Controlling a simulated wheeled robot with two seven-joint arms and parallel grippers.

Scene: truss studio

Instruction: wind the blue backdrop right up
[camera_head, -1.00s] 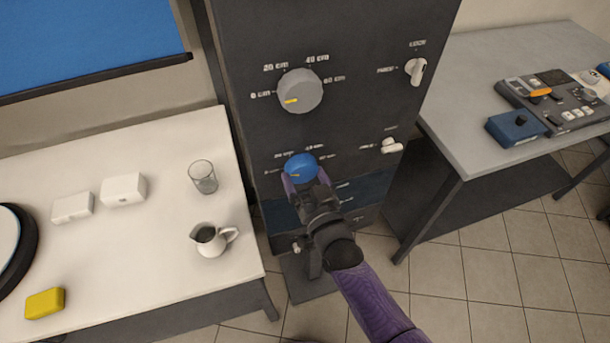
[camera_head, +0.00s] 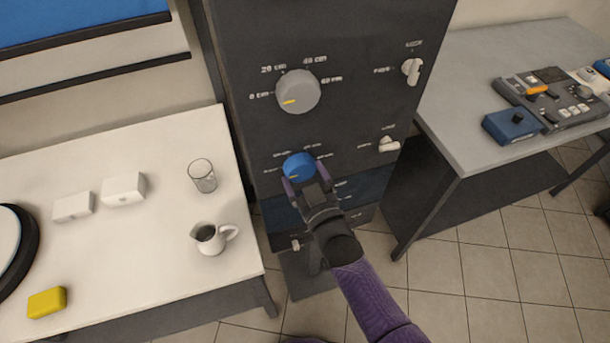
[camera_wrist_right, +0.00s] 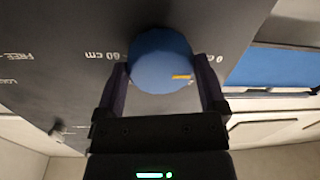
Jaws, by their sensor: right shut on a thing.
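The blue backdrop (camera_head: 70,18) hangs at the top left of the head view, with a dark bar along its lower edge. The blue knob (camera_head: 297,162) sits low on the dark cabinet front; its yellow mark points to the lower left, on the 0 cm side. In the right wrist view the knob (camera_wrist_right: 160,62) fills the space between the fingers, its mark toward the 0 cm label. My right gripper (camera_head: 307,184) is shut on the blue knob, one finger on each side. My left gripper is out of view.
A grey knob (camera_head: 299,92) is above the blue one. Two white switches (camera_head: 412,71) (camera_head: 389,145) are to the right. The white table (camera_head: 130,260) at left holds a glass (camera_head: 202,176) and jug (camera_head: 210,238). A grey table (camera_head: 470,110) with a control desk stands at right.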

